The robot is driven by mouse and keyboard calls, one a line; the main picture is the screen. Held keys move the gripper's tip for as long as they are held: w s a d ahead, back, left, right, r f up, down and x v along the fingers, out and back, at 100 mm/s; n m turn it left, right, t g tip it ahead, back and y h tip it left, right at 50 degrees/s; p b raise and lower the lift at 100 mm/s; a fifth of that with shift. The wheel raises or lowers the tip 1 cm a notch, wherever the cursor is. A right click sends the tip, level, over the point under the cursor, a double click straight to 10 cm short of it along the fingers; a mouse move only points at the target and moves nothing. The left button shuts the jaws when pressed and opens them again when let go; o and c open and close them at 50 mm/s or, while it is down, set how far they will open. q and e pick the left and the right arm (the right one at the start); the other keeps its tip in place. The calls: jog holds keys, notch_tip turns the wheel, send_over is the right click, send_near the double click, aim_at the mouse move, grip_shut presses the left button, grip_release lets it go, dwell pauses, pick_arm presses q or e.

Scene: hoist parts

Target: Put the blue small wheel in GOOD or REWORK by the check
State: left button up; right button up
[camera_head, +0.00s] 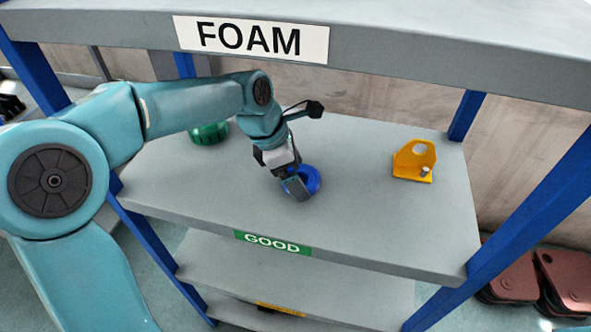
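The blue small wheel (313,180) is on the grey shelf (380,225) that bears the green GOOD label (272,243). My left gripper (297,187) reaches down at the wheel's left side, with a finger overlapping it in the picture. The gripper hides part of the wheel, and I cannot tell whether its fingers are closed on the wheel or apart from it. My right gripper is out of view.
A green round part (209,133) stands at the back left of the shelf, partly behind my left arm. A yellow bracket (414,161) stands at the right. The FOAM shelf (420,50) hangs above. A lower shelf has a yellow label (280,309). Blue posts (520,235) frame the rack.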

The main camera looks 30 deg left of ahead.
pick_arm(q)
jog(key=shift+s+r, duration=0.1)
jog(key=shift+r, duration=0.05)
jog(key=shift+r, duration=0.2)
jog(key=v, duration=0.3)
jog(key=shift+a, duration=0.1)
jog(key=s+a, duration=0.2)
jog(key=a, duration=0.1)
jog(key=s+a+b, duration=0.1)
jog(key=s+a, duration=0.1)
jog(key=a, duration=0.1)
jog(key=s+a, duration=0.2)
jog(key=shift+s+a+f+b, duration=0.25)
jog(key=shift+a+b, duration=0.1)
jog(key=shift+a, duration=0.05)
jog(key=shift+s+a+r, duration=0.1)
jog(key=shift+s+a, duration=0.25)
